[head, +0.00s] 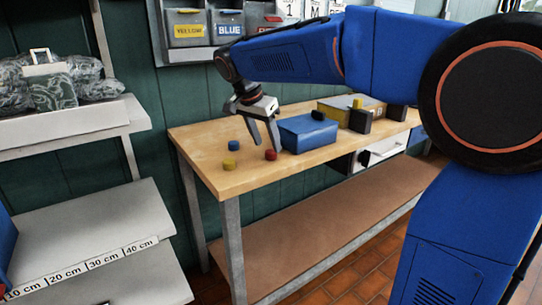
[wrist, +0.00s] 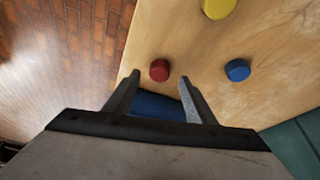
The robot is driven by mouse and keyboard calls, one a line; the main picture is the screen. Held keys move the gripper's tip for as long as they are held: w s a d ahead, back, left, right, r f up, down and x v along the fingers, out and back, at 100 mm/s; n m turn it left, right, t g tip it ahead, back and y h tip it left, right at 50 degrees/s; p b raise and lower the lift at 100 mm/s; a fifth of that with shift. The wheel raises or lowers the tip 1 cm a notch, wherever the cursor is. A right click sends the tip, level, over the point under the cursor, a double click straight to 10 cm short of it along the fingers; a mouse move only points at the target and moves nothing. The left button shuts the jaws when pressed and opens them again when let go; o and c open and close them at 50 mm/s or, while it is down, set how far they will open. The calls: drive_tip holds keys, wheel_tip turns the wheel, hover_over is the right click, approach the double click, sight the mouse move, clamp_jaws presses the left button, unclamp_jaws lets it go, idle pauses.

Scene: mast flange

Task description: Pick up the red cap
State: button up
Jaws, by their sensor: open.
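The red cap (head: 271,155) lies on the wooden workbench (head: 207,148) near its front edge, just left of the blue box (head: 309,134). It also shows in the wrist view (wrist: 159,70), beyond my fingertips and nearer the left one. My gripper (head: 264,145) points down above the bench, open and empty, close to the red cap in the head view. Its two fingers (wrist: 158,80) stand apart in the wrist view with nothing between them at the tips. I cannot tell the exact height of the tips above the bench.
A blue cap (head: 234,146) and a yellow cap (head: 229,164) lie left of the red one. Part of the blue box (wrist: 155,105) shows between my fingers. Labelled bins (head: 187,28) hang behind; a shelf (head: 80,230) stands left.

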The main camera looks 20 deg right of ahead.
sight(270, 151)
drive_tip(key=shift+x, duration=1.65)
drive_tip(key=shift+d, duration=0.1)
drive_tip(key=c, duration=1.1)
drive_tip(key=shift+r, duration=0.1)
